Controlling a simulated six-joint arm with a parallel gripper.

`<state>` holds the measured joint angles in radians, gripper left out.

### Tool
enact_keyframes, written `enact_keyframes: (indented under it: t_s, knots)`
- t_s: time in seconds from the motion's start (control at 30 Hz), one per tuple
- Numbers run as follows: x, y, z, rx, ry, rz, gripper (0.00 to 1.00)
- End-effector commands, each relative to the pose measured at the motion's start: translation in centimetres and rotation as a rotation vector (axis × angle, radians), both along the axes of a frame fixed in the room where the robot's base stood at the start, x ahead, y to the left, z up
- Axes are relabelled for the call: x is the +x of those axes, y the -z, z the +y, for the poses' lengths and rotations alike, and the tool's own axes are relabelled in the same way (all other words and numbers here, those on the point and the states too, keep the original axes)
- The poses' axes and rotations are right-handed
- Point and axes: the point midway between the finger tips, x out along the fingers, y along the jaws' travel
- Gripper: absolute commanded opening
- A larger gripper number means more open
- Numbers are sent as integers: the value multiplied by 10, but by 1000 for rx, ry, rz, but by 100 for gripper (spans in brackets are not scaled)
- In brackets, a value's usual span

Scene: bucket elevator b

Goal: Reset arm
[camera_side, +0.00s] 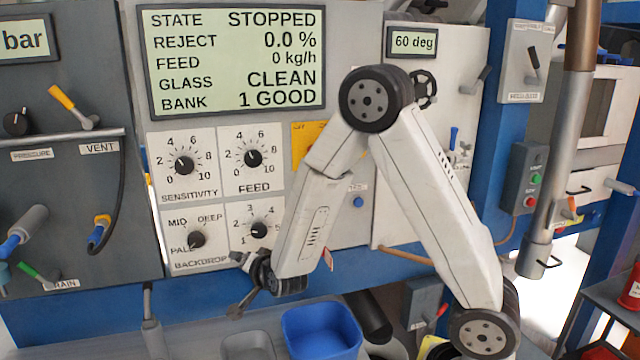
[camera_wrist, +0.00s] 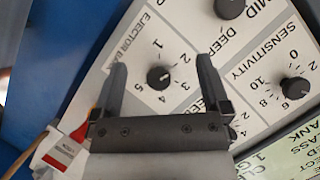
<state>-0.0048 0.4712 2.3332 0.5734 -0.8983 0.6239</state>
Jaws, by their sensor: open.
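My arm is folded in front of the control panel in the side view, elbow up. My gripper (camera_side: 238,284) is at the lower left end of the arm, just below the dial plates. In the wrist view my gripper (camera_wrist: 162,70) has its two dark fingers spread wide, with nothing held. The same knob (camera_side: 258,230) shows in the side view above my gripper.
The display (camera_side: 235,60) reads STOPPED, feed 0 kg/h, glass CLEAN, bank 1 GOOD. Sensitivity (camera_side: 184,166), feed (camera_side: 253,158) and backdrop (camera_side: 196,240) knobs are close by. A blue bin (camera_side: 322,330) and a grey tray (camera_side: 248,346) stand below. A lever (camera_side: 150,325) hangs at lower left.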

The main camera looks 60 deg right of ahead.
Motion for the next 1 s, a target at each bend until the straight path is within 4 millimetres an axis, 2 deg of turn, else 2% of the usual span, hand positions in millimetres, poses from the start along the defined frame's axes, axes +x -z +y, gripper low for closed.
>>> enact_keyframes:
  t_s: [0.27,0.5,0.73,1.0]
  knots:
    - [-24,8,36,-47,-283,283,97]
    - [-62,14,61,-124,-540,526,97]
    - [-109,17,74,-220,-785,759,97]
    - [-160,16,74,-315,-1007,980,97]
